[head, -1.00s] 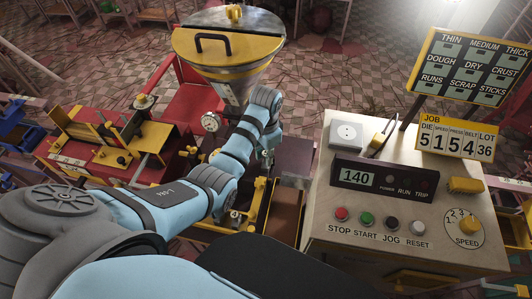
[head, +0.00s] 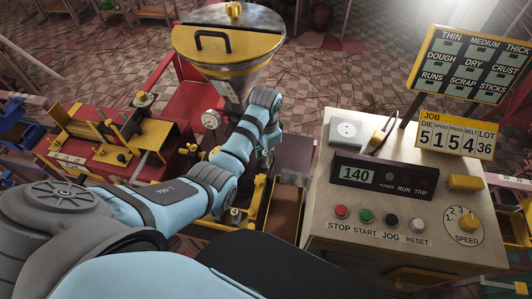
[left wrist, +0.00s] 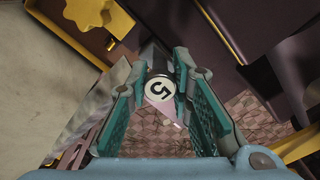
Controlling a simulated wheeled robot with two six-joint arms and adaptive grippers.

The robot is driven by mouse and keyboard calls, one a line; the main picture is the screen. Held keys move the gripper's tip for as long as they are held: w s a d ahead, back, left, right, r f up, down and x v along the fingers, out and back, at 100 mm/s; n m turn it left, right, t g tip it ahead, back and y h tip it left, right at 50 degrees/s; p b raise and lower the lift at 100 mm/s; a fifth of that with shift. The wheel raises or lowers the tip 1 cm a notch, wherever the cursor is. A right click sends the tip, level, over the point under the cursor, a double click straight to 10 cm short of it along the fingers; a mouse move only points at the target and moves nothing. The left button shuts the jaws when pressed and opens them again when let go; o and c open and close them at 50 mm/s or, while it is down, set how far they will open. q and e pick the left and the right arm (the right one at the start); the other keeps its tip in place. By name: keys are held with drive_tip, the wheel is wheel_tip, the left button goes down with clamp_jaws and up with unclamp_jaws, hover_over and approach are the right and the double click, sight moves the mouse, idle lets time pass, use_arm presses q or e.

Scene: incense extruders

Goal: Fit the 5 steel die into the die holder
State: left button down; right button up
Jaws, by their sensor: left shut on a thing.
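The steel die (left wrist: 160,88) shows in the left wrist view as a small round pale face with a black 5, dark around its far side. My left gripper (left wrist: 161,75) has its two teal fingers shut on it, one on each side. The die is held above a tiled floor area. In the head view my left arm reaches in from the left, and the left gripper (head: 267,160) hangs beside the machine below the hopper, small and partly hidden. I cannot clearly make out the die holder. My right gripper is not in view.
A steel hopper with a yellow lid (head: 228,38) stands at the back. A control console (head: 400,215) with buttons is at the right, under a job board (head: 457,135). A red bench with yellow fixtures (head: 110,135) is at the left. Dark machine parts (left wrist: 245,25) crowd the gripper.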

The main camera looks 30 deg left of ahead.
use_arm(q)
drive_tip(key=shift+f, duration=0.45)
drive_tip(key=c, duration=1.4)
unclamp_jaws()
drive_tip(key=shift+o, duration=0.2)
wheel_tip(320, 180, up, 8)
drive_tip(key=shift+f, duration=0.25)
drive_tip(key=shift+d+f, duration=0.1)
